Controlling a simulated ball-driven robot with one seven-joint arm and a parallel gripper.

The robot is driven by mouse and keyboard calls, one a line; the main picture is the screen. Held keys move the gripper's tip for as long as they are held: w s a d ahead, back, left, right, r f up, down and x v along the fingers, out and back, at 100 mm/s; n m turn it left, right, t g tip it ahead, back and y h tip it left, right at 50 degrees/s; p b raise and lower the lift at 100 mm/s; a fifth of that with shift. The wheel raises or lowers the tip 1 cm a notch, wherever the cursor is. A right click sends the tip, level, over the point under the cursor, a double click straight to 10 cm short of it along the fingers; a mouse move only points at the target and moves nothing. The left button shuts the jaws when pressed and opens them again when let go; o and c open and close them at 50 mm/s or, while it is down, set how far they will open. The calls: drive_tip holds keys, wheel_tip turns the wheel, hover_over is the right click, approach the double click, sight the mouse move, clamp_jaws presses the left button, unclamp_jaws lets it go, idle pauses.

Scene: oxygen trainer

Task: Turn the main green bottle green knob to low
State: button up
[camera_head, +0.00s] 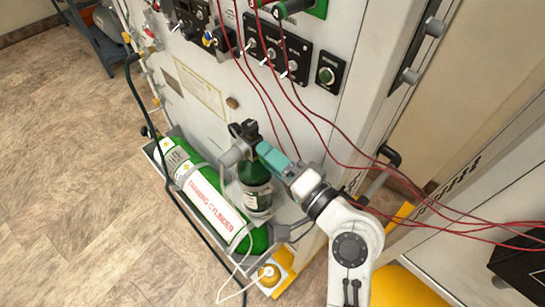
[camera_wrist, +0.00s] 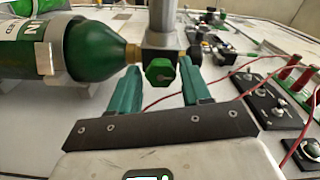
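The main green bottle (camera_head: 255,168) stands upright on a small shelf against the panel, with a grey and black valve (camera_head: 243,140) on top. In the wrist view the bottle (camera_wrist: 92,52) appears lying sideways at the left, and its brass neck leads into the grey valve block (camera_wrist: 162,30). The green knob (camera_wrist: 160,71) faces the camera. My gripper (camera_wrist: 160,68) is open, with one teal finger on each side of the knob and small gaps visible. In the head view my gripper (camera_head: 268,152) is at the valve, and the knob cannot be made out.
A green and white training cylinder (camera_head: 208,200) lies tilted in a rack left of the bottle. Red cables (camera_head: 310,115) hang in front of the white panel (camera_head: 215,70) and cross near my arm. Switches and a round green button (camera_head: 327,76) are above.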

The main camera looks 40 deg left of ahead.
drive_tip(key=shift+o, duration=0.8)
drive_tip(key=s+d+b, duration=0.1)
drive_tip(key=d+b, duration=0.1)
drive_tip(key=d, duration=0.8)
drive_tip(key=shift+d+b, duration=0.35)
drive_tip(key=shift+b, duration=0.05)
